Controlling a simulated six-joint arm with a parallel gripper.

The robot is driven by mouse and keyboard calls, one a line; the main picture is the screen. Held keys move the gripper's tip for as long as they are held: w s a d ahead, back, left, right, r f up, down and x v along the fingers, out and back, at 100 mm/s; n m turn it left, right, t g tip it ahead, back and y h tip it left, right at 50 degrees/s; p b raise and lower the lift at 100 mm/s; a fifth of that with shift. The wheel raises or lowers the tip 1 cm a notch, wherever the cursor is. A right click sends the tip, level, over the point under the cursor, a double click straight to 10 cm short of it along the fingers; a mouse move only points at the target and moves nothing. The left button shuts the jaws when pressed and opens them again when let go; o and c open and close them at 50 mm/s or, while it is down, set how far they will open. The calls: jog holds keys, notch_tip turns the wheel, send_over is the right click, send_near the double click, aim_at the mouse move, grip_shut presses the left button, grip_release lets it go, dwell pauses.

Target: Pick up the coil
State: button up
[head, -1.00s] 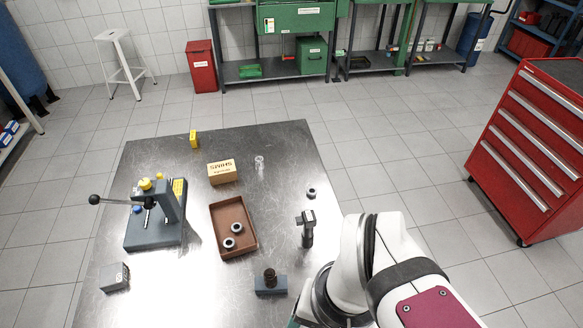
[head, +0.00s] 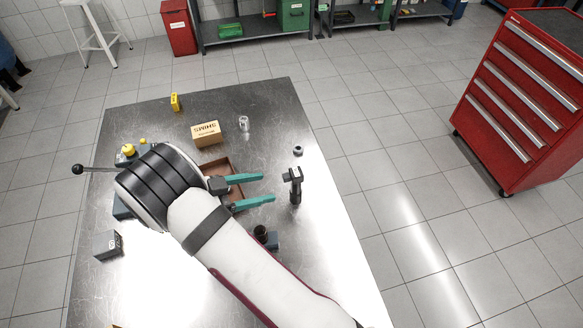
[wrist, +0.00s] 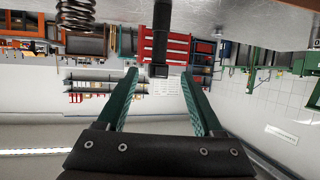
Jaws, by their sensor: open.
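The coil (head: 294,187), a dark upright stem with a wider grey-black head, stands on the metal table right of the tray. In the wrist view, which is upside down, the coil (wrist: 161,35) hangs from the top edge, centred between the fingers. My gripper (head: 268,188) is open and empty, its two teal fingers pointing right at the coil, with a small gap in the head view. The fingertips also show in the wrist view (wrist: 159,72), one on each side of the coil's head; I cannot tell the depth there.
A blue-grey block with a dark cylinder (head: 262,233) stands close below my gripper; a dark spring shape (wrist: 75,12) shows in the wrist view. My arm partly hides the brown tray (head: 235,166) and the press. The table's right edge is near.

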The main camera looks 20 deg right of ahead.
aim_at(293, 187)
jog(key=x, duration=1.3)
jog(key=shift+d+f, duration=0.15)
jog(key=shift+d, duration=0.2)
grip_shut()
